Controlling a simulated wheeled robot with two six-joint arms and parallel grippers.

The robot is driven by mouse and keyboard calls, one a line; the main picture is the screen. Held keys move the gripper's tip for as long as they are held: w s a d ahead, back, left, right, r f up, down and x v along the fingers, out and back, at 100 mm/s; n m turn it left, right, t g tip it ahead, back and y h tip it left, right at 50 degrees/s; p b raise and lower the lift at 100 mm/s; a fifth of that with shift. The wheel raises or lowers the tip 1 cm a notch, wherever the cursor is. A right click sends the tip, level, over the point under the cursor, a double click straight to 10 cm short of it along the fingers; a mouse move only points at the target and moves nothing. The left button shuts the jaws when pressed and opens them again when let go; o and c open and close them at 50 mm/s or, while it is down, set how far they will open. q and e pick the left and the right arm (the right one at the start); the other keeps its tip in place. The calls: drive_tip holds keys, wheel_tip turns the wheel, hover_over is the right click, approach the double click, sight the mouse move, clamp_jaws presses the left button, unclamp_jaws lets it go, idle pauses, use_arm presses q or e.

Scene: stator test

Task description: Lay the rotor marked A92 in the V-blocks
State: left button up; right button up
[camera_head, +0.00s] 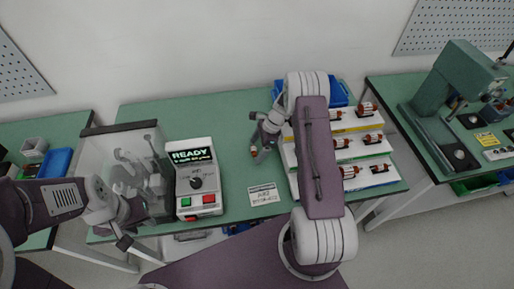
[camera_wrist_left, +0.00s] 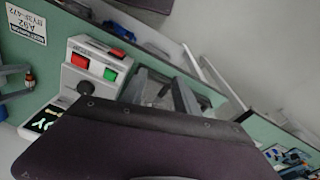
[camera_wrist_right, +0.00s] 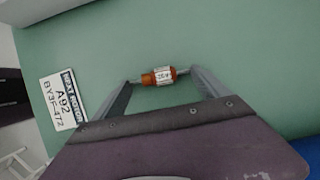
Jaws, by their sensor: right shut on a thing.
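My right gripper (camera_head: 256,150) is shut on an orange-brown rotor (camera_wrist_right: 164,76) with a white label band, held across the fingertips over the green bench. Its label is too small to read surely. In the head view the rotor (camera_head: 253,151) shows as a small orange spot. A white card (camera_wrist_right: 62,100) reading NEXT MOTOR, A92 lies flat on the bench, beside the gripper. My left gripper (camera_head: 124,241) is empty and open, low by the bench's front left. Grey parts (camera_head: 132,166) stand behind a clear guard (camera_head: 120,129); I cannot make out the V-blocks.
A white tester (camera_head: 196,180) showing READY, with a knob and green and red buttons, stands right of the guard. A tiered white rack (camera_head: 369,123) with several rotors stands at the right, partly behind my right arm. A blue bin (camera_head: 338,94) is behind it. The bench's back middle is clear.

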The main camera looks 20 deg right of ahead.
drive_tip(key=shift+f, duration=0.15)
drive_tip(key=o, duration=1.3)
drive_tip(key=v, duration=1.2)
drive_tip(key=s+a+r+n+h, duration=0.2)
drive_tip(key=s+a+n, duration=0.3)
drive_tip(key=s+n, duration=0.4)
drive_tip(key=s+a+r+n+h, duration=0.1)
drive_tip(key=s+a+n+h, duration=0.1)
drive_tip(key=s+a+n, duration=0.4)
drive_tip(key=s+n, duration=0.4)
drive_tip(key=n, duration=0.1)
drive_tip(key=shift+a+r+n+b, duration=0.3)
drive_tip(key=shift+r+n+b, duration=0.05)
drive_tip(key=shift+r+n, duration=0.05)
